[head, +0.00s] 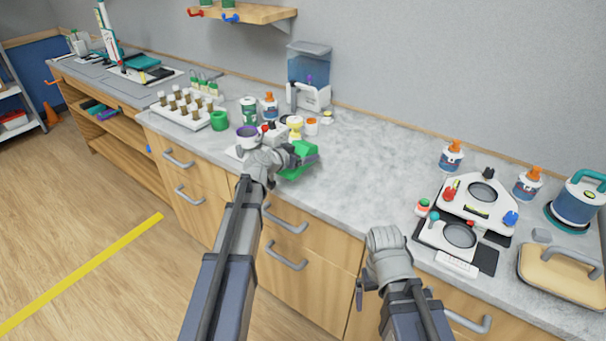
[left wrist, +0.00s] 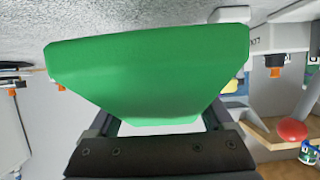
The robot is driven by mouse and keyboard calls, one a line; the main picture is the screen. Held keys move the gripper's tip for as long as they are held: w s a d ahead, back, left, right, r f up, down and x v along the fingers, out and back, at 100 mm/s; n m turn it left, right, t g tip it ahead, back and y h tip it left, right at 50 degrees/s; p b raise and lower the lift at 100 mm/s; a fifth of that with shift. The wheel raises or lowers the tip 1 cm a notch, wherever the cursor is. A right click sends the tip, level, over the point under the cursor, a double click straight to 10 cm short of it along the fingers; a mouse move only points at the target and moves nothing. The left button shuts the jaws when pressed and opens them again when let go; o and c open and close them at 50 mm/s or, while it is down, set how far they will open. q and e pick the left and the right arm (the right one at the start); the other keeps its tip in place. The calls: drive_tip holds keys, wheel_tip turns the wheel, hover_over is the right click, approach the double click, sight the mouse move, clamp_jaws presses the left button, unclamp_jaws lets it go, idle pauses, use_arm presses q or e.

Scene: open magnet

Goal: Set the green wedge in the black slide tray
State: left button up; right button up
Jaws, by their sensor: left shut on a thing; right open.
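The green wedge (head: 297,165) is at the front part of the grey counter in the head view. My left gripper (head: 293,157) is shut on it. In the left wrist view the green wedge (left wrist: 150,70) fills the space between the two fingers and hides most of what lies beyond. I cannot tell whether it touches the counter. A black flat base (head: 487,261) shows under the white device at the right; I cannot tell whether it is the slide tray. My right gripper (head: 361,292) is open and empty, low in front of the cabinet.
A white rack of vials (head: 187,107) is to the left. White devices (head: 480,197) and orange-capped bottles crowd the right. The middle counter (head: 375,165) is clear.

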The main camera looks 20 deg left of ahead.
use_arm(q)
drive_tip(key=shift+f, duration=0.45)
use_arm(e)
drive_tip(key=shift+f, duration=0.45)
use_arm(q)
wheel_tip(320, 180, down, 4)
drive_tip(key=b, duration=0.3)
drive_tip(key=shift+r+b, duration=0.25)
drive_tip(key=shift+b, duration=0.1)
use_arm(e)
wheel_tip(320, 180, down, 4)
drive_tip(key=shift+r, duration=0.2)
use_arm(q)
drive_tip(key=shift+f, duration=0.15)
drive_tip(key=o, duration=1.1)
use_arm(e)
drive_tip(key=shift+f, duration=0.1)
